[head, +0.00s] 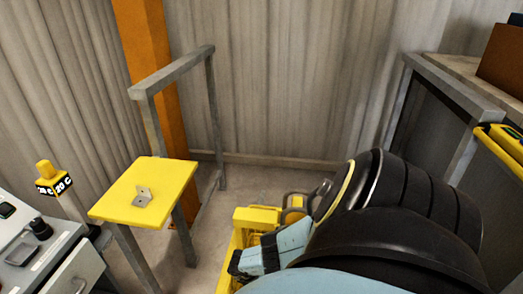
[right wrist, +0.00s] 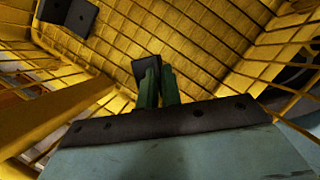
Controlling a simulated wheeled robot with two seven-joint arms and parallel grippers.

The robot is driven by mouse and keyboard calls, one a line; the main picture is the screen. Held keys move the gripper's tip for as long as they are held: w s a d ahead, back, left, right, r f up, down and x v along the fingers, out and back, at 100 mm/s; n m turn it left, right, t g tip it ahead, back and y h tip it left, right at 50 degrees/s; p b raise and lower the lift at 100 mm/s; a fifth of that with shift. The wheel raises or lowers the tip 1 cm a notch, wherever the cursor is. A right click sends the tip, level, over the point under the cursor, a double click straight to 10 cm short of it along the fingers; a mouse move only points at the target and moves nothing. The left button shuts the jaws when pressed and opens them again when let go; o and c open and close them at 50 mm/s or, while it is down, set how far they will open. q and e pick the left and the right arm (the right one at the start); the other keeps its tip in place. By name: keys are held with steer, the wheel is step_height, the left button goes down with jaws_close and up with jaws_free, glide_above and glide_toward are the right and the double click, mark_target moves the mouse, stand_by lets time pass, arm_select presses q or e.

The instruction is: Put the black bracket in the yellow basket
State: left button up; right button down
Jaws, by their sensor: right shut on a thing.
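The yellow basket (head: 228,262) stands low at the bottom middle of the head view, partly hidden by my right arm. In the right wrist view its yellow mesh walls (right wrist: 215,45) surround my right gripper. My right gripper (right wrist: 156,85) is shut on a black bracket (right wrist: 147,68), whose dark plate shows between and beyond the greenish fingers. The gripper is inside or just above the basket; the exact height is unclear. Another dark piece with two plates (right wrist: 82,17) shows against the mesh at upper left. My left gripper is not in view.
A yellow-topped stand (head: 165,180) at the left bears a metallic grey bracket (head: 141,198). A grey rail frame (head: 175,70) and an orange post (head: 150,60) stand behind. A control panel (head: 25,255) is at lower left. A bench (head: 460,75) is at right.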

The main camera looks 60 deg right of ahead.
steer(key=shift+f+b, duration=0.35)
steer(key=shift+f, duration=0.4)
steer(key=c, duration=1.6)
jaws_free()
steer(key=shift+r, duration=0.1)
